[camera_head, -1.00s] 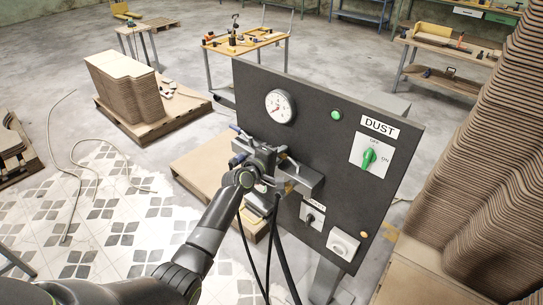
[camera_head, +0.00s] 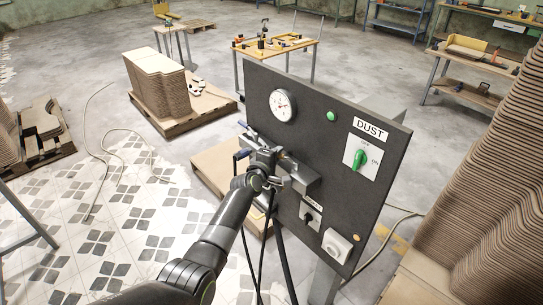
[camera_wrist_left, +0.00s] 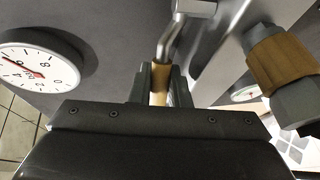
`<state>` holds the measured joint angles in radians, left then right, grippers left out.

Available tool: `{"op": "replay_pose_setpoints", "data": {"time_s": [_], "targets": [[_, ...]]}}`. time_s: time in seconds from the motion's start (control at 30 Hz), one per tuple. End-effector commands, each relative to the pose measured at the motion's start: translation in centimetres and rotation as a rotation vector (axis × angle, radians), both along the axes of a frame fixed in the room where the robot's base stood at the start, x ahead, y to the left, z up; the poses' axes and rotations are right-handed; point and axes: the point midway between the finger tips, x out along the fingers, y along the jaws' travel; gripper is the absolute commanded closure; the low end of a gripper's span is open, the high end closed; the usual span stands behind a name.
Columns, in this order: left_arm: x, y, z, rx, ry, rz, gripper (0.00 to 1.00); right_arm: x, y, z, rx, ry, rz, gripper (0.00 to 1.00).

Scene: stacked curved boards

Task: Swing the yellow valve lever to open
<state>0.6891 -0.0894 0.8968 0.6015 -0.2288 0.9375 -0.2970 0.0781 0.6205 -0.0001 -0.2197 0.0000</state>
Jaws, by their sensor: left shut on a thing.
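My left gripper (camera_head: 268,163) is at the pipework on the front of the dark panel (camera_head: 330,95), below the round gauge (camera_head: 283,106). In the left wrist view its two fingers (camera_wrist_left: 160,86) are shut on the yellow lever (camera_wrist_left: 160,72), one finger on each side of the grip. A bent silver rod (camera_wrist_left: 176,38) runs from the grip up to a metal fitting. In the head view the lever is hidden behind my gripper and wrist. My right gripper is not in view.
The panel also carries a green switch (camera_head: 359,159) under a DUST label and a white socket (camera_head: 337,245). In the wrist view a brass fitting (camera_wrist_left: 281,60) is close on the right, and the gauge (camera_wrist_left: 38,68) on the left. Stacked boards (camera_head: 485,180) stand at the right.

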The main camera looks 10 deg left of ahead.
Motion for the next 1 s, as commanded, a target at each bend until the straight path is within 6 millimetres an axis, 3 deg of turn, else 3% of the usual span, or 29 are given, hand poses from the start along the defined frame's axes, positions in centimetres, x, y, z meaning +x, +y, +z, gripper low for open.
{"op": "replay_pose_setpoints", "data": {"time_s": [0.13,0.17,0.2,0.63,1.0], "targets": [[0.0,0.0,-0.1,-0.001,0.003,0.0,1.0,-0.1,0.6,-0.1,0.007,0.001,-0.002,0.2],[0.0,0.0,-0.1,-0.002,0.002,0.0,0.83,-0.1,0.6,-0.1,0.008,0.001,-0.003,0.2],[0.0,0.0,-0.1,-0.001,0.003,0.0,0.78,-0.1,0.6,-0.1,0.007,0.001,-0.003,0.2],[-0.6,0.2,0.2,-0.003,0.001,0.0,0.78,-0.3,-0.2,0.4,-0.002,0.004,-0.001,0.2],[-4.7,1.7,1.0,-0.004,0.001,0.001,0.78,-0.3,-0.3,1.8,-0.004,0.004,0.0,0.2]]}}
